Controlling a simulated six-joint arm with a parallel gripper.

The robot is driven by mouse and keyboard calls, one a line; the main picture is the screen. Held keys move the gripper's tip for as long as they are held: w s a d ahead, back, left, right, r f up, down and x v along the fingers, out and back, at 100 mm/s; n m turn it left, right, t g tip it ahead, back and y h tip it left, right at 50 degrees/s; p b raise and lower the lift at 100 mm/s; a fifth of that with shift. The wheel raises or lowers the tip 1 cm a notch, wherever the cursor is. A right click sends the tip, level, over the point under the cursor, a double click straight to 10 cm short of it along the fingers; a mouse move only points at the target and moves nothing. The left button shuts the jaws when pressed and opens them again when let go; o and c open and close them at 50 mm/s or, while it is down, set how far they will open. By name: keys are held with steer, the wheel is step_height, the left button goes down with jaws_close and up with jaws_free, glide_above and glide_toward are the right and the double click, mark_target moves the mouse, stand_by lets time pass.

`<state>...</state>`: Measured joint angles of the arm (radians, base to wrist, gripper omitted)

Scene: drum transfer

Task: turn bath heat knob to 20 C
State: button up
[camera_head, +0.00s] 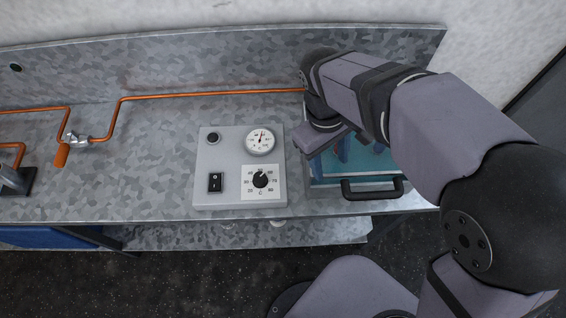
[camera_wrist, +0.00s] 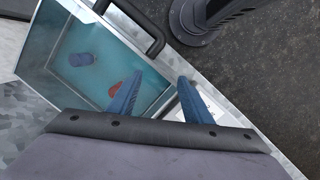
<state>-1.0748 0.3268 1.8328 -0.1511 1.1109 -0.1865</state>
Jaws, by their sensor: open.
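The bath heat knob (camera_head: 260,180) is a round black knob on a white numbered scale marked in C, at the lower right of a grey control box (camera_head: 223,160). Its white mark seems to point up and slightly right, near the upper numbers; the exact reading is too small to tell. My gripper (camera_head: 361,152) is to the right of the knob, over the water bath (camera_head: 325,181), apart from the knob. In the wrist view my gripper (camera_wrist: 158,92) has its two blue fingers spread, with nothing between them.
The box also carries a round gauge (camera_head: 260,140), a black rocker switch (camera_head: 215,182) and a small black button (camera_head: 213,138). A black handle (camera_head: 372,189) stands at the bath's front. A blue cylinder (camera_wrist: 82,59) and a red object (camera_wrist: 115,89) show in the bath. An orange pipe (camera_head: 200,95) runs behind.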

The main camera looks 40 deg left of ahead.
steer(key=s+a+f, duration=0.1)
steer(key=s+a, duration=0.5)
steer(key=a, duration=0.2)
steer(key=m+y+b, duration=0.2)
steer(key=b, duration=0.1)
glide_above(260, 177)
step_height(260, 177, down, 3)
steer(key=shift+s+d+r, duration=0.1)
steer(key=shift+s+a+m, duration=0.15)
steer(key=shift+a+m, duration=0.05)
steer(key=shift+m, duration=0.1)
steer(key=shift+d+f+p, duration=0.15)
steer(key=shift+f+p, duration=1.1)
steer(key=shift+f, duration=2.4)
steer(key=c, duration=1.1)
